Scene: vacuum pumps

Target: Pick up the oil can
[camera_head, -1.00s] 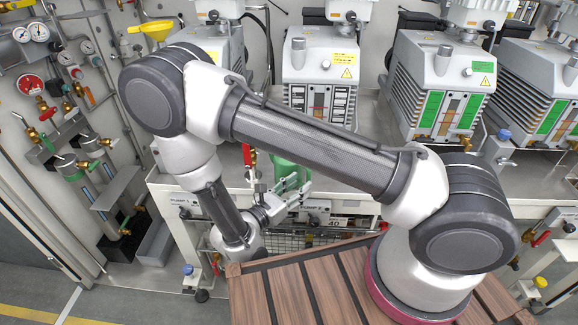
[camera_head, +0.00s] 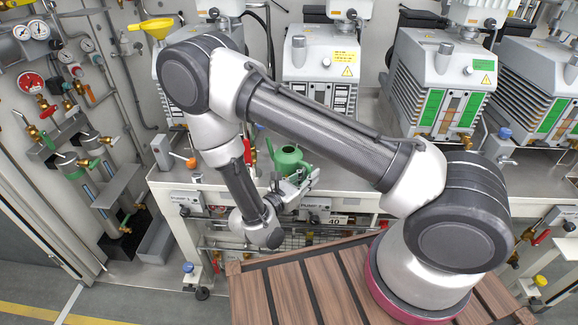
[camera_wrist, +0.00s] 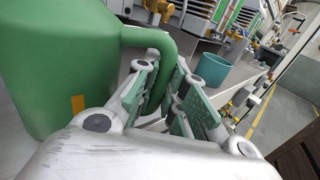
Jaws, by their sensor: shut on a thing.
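The green oil can (camera_head: 288,160) is at the front edge of the bench, partly hidden by my arm in the head view. My gripper (camera_head: 299,186) is at its lower right side. In the wrist view the can's body (camera_wrist: 55,75) fills the left side, and its curved handle (camera_wrist: 162,45) comes down between the fingers of my gripper (camera_wrist: 168,95). The gripper is shut on this handle. I cannot tell clearly whether the can's base touches the bench.
Several grey vacuum pumps (camera_head: 320,75) stand behind on the white bench (camera_head: 350,172). A teal cup (camera_wrist: 213,69) stands beyond the fingers in the wrist view. My wooden-slatted deck is below the arm.

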